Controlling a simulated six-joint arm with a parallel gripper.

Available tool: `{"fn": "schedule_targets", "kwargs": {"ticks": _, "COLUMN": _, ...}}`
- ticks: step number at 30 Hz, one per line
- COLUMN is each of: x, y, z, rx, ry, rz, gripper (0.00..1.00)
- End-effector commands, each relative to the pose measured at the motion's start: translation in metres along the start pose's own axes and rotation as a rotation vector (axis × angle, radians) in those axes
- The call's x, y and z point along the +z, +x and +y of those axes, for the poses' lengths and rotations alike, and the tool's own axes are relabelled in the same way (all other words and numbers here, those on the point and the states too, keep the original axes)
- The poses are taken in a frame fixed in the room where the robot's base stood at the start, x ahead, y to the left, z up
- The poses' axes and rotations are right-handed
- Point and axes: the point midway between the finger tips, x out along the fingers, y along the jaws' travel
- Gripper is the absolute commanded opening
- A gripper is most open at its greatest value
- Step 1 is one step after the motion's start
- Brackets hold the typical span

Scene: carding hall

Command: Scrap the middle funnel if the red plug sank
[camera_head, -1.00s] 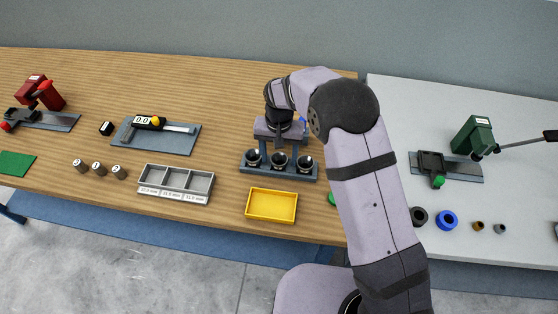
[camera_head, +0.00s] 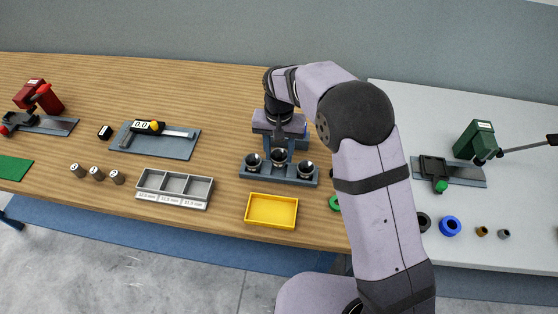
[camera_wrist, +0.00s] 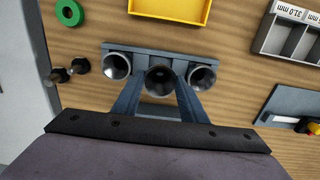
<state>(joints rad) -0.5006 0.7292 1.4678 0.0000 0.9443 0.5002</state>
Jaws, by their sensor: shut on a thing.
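Three dark funnels sit in a row at a grey-blue rack (camera_head: 255,175): the left funnel (camera_head: 252,161), the middle funnel (camera_head: 278,156) and the right funnel (camera_head: 305,169). My gripper (camera_wrist: 160,88) is shut on the middle funnel, one finger on each side of it; the middle funnel also shows in the wrist view (camera_wrist: 160,76). It looks a little larger there than its neighbours. I cannot tell whether it is clear of the rack. The funnels look dark inside and no red plug can be made out.
A yellow tray (camera_head: 271,222) stands empty in front of the rack. A grey three-compartment tray (camera_head: 174,201) is to its left, with several numbered cylinders (camera_head: 97,174) beyond. A green ring (camera_head: 335,202) lies right of the rack, partly behind my arm. Small dark pieces (camera_wrist: 80,66) lie near it.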

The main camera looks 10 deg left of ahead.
Motion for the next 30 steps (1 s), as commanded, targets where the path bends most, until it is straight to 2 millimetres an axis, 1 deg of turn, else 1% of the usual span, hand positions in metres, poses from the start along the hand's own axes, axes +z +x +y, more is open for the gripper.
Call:
{"fn": "schedule_targets", "kwargs": {"ticks": 3, "x": -0.002, "y": -0.020, "z": -0.001, "rx": -0.003, "ry": 0.000, "rz": 0.006, "gripper": 0.10}}
{"fn": "schedule_targets", "kwargs": {"ticks": 6, "x": -0.001, "y": -0.035, "z": 0.000, "rx": -0.002, "ry": 0.000, "rz": 0.004, "gripper": 0.10}}
{"fn": "schedule_targets", "kwargs": {"ticks": 10, "x": -0.001, "y": -0.050, "z": -0.001, "rx": -0.002, "ry": 0.000, "rz": 0.003, "gripper": 0.10}}
{"fn": "schedule_targets", "kwargs": {"ticks": 13, "x": -0.001, "y": -0.057, "z": 0.000, "rx": -0.001, "ry": 0.000, "rz": 0.002, "gripper": 0.10}}
{"fn": "schedule_targets", "kwargs": {"ticks": 23, "x": 0.000, "y": -0.066, "z": 0.000, "rx": -0.001, "ry": 0.000, "rz": 0.001, "gripper": 0.10}}
{"fn": "schedule_targets", "kwargs": {"ticks": 30, "x": 0.000, "y": -0.077, "z": 0.000, "rx": -0.001, "ry": 0.000, "rz": 0.001, "gripper": 0.10}}
